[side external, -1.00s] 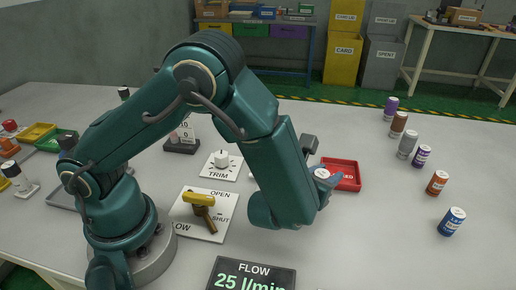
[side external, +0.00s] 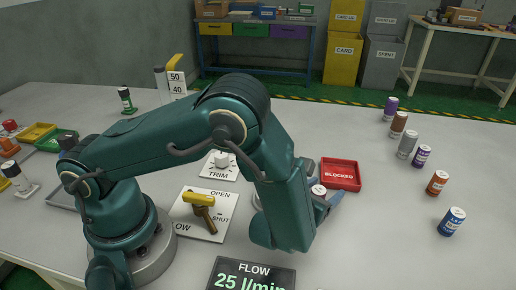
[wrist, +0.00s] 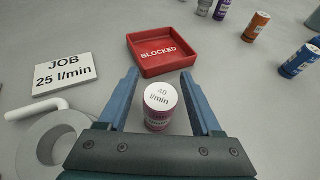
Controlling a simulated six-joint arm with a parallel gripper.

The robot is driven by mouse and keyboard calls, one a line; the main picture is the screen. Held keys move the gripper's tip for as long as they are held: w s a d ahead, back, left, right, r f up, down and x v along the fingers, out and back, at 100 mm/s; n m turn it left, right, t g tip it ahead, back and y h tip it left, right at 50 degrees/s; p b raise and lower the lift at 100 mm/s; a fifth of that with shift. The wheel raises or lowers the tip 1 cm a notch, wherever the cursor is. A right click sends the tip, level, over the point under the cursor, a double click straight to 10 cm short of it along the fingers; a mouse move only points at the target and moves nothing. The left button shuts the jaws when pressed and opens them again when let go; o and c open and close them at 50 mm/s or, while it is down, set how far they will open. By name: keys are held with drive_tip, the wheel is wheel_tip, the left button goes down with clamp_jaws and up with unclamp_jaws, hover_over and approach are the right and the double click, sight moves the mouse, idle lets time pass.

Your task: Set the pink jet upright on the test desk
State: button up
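The pink jet (wrist: 157,118) is a small dark-pink cylinder with a white top marked 40 l/min. It stands upright between my fingers in the wrist view, with a gap showing on each side. In the side view only its white top (side external: 319,189) shows clearly; my gripper and arm hide the rest. My gripper (wrist: 159,76) is open around the jet, low over the grey test desk (wrist: 245,110). The jet's foot is mostly out of sight.
A red BLOCKED tray (wrist: 165,66) lies just beyond the jet. A JOB 25 l/min card (wrist: 63,74) and a pale ring with a handle (wrist: 42,142) are on the left. Several coloured jets, including a blue one (side external: 451,222), stand along the right. The desk between is clear.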

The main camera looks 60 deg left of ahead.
drive_tip(key=shift+r, duration=0.2)
drive_tip(key=v, duration=0.7)
drive_tip(key=shift+s+r, duration=0.1)
drive_tip(key=shift+s, duration=0.15)
